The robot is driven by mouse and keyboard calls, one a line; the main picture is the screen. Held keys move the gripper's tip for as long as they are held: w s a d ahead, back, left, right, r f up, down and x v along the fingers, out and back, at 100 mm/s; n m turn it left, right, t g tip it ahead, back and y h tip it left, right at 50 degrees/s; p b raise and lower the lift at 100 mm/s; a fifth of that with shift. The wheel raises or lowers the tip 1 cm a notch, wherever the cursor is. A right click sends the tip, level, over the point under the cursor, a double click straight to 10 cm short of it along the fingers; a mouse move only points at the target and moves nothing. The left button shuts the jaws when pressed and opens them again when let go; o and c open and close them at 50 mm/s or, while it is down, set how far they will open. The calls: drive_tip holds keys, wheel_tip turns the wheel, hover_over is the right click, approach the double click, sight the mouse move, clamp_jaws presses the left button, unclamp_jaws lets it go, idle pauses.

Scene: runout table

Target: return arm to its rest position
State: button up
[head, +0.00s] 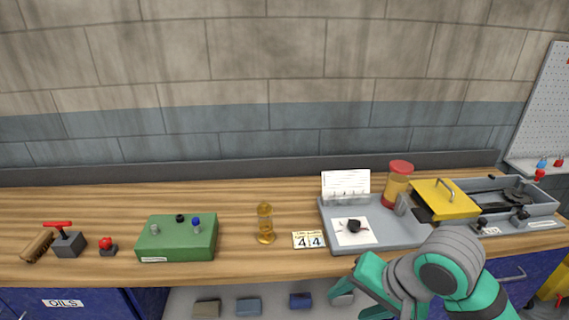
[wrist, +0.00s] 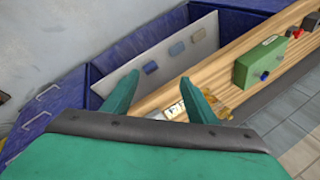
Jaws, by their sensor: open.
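My gripper (head: 362,290) is at the lower right in the head view, in front of the bench's front edge and below the grey tray. The arm is bent, and its grey and green links cover part of the bench edge and a blue cabinet. In the wrist view my gripper (wrist: 160,78) has two green fingers standing apart with nothing between them. The wooden bench top (wrist: 225,85) shows beyond the fingers. The rest of the arm is out of the picture.
On the bench stand a green box (head: 190,240), an amber timer (head: 265,224), number cards (head: 308,240), a grey tray (head: 395,232) and a red-lidded jar (head: 397,184). A yellow lid (head: 445,199) lies by a metal bin (head: 540,204). Coloured blocks (head: 249,306) sit on a shelf below.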

drive_tip(key=w+a+r+t+y, duration=0.25)
drive_tip(key=w+a+t, duration=0.3)
drive_tip(key=a, duration=0.35)
drive_tip(key=w+a+r+t+y, duration=0.1)
drive_tip(key=w+a+t+y, duration=0.35)
drive_tip(key=w+a, duration=0.35)
drive_tip(key=s+f+m+t+h, duration=0.2)
drive_tip(key=s+f+h, duration=0.4)
drive_tip(key=f, duration=0.4)
drive_tip(key=s+f+m+t+h, duration=0.1)
drive_tip(key=s+f+m+h, duration=0.25)
drive_tip(key=s+f, duration=0.6)
drive_tip(key=s+d+f+n, duration=0.1)
drive_tip(key=s+n, duration=0.2)
drive_tip(key=s, duration=0.5)
drive_tip(key=s+d+f+n+g, duration=0.1)
drive_tip(key=s+n, duration=0.3)
drive_tip(key=s, duration=0.4)
drive_tip(key=s+d+f+n+h, duration=0.1)
drive_tip(key=s+f+n, duration=0.2)
drive_tip(key=s, duration=0.5)
drive_tip(key=shift+f+n+g, duration=0.25)
drive_tip(key=shift+n+g, duration=0.05)
drive_tip(key=shift+n, duration=0.45)
